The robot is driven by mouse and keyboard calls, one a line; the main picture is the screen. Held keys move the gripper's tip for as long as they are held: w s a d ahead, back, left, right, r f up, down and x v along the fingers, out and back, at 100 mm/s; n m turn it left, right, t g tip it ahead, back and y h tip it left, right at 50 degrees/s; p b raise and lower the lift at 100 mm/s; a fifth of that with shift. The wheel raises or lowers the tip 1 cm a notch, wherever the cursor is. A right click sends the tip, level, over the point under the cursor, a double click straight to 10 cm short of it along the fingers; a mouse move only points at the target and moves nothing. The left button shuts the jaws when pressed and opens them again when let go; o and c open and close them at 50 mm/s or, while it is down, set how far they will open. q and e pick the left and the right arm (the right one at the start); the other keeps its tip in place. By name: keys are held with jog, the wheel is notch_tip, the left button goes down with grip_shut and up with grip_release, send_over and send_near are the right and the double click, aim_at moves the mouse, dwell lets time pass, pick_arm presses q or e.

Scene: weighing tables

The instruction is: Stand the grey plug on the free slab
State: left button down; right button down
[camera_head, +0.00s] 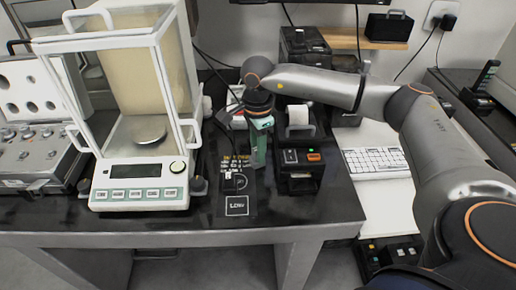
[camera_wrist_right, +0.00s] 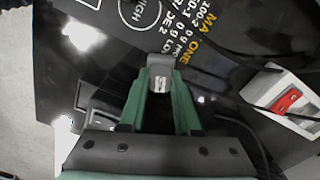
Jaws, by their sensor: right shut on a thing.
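My right gripper (camera_head: 258,158) reaches down over the dark table, right of the balance. In the right wrist view its green fingers (camera_wrist_right: 161,105) are shut on the grey plug (camera_wrist_right: 159,66), a small grey piece with a bright metallic patch. In the head view I cannot make out the plug. A black printed panel (camera_head: 237,205) lies on the glossy dark tabletop (camera_head: 290,212) near the gripper; its lettering also shows beyond the plug in the wrist view (camera_wrist_right: 140,30). I cannot tell which surface is the free slab, or whether the plug touches anything. My left gripper is not in view.
A black printer (camera_head: 300,170) stands close on the right. A white keyboard (camera_head: 376,161) lies farther right. The front of the dark tabletop is clear.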

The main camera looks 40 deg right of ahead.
jog(key=shift+f, duration=0.2)
jog(key=c, duration=0.6)
grip_release()
jog(key=shift+r, duration=0.25)
notch_tip(320, 180, up, 12)
jog(key=shift+p, duration=0.4)
